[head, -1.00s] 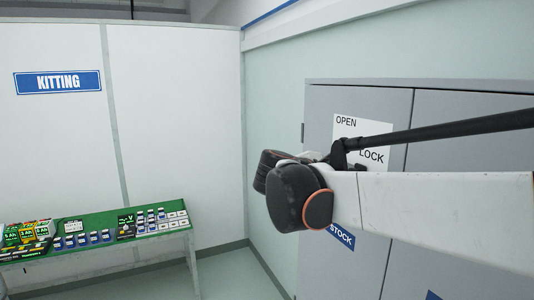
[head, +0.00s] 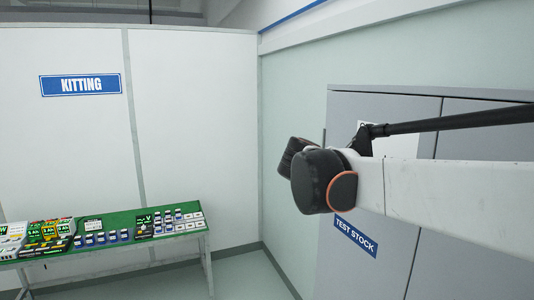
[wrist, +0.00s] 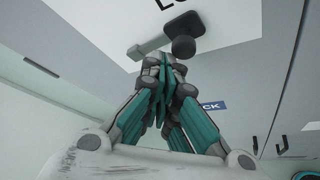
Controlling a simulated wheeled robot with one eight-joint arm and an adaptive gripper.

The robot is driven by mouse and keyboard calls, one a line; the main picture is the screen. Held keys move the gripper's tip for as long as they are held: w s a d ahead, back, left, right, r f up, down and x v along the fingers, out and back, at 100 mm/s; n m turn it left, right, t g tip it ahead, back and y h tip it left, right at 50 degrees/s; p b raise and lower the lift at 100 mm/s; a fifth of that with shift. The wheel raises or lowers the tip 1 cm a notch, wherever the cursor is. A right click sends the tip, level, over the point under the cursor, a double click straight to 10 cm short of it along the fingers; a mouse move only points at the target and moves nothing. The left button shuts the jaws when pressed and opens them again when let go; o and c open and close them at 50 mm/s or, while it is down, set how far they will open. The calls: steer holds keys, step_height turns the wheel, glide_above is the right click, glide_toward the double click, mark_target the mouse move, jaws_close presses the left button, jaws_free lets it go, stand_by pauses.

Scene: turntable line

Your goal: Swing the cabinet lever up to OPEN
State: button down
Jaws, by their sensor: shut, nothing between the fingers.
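The grey cabinet (head: 375,270) stands at the right in the head view, with a white lever placard (head: 398,146) mostly hidden behind my arm. In the wrist view the lever shows at the top, with a dark hub (wrist: 184,19), a round dark knob (wrist: 183,47) and a grey bar (wrist: 140,52) running left. My gripper (wrist: 160,62) is shut and empty just below the bar and knob in that picture. I cannot tell if the fingertips touch the lever. In the head view my gripper and the lever are hidden by my arm.
A green-topped kitting table (head: 112,220) with boxes and small bottles stands at the left by a white partition (head: 190,120). A TEST STOCK label (head: 356,236) is on the cabinet door. Clear floor (head: 250,278) lies between table and cabinet.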

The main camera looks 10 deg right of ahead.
steer(key=shift+r, duration=0.15)
stand_by(1.4)
steer(key=shift+r, duration=0.15)
steer(key=shift+r+p, duration=0.6)
steer(key=shift+r, duration=0.05)
steer(key=shift+g, duration=0.3)
step_height(320, 180, down, 3)
steer(key=w+a+b, duration=0.2)
steer(key=a+b, duration=0.1)
steer(key=b+v, duration=0.1)
steer(key=v, duration=0.6)
steer(key=shift+s+r, duration=0.25)
steer(key=shift+r, duration=0.15)
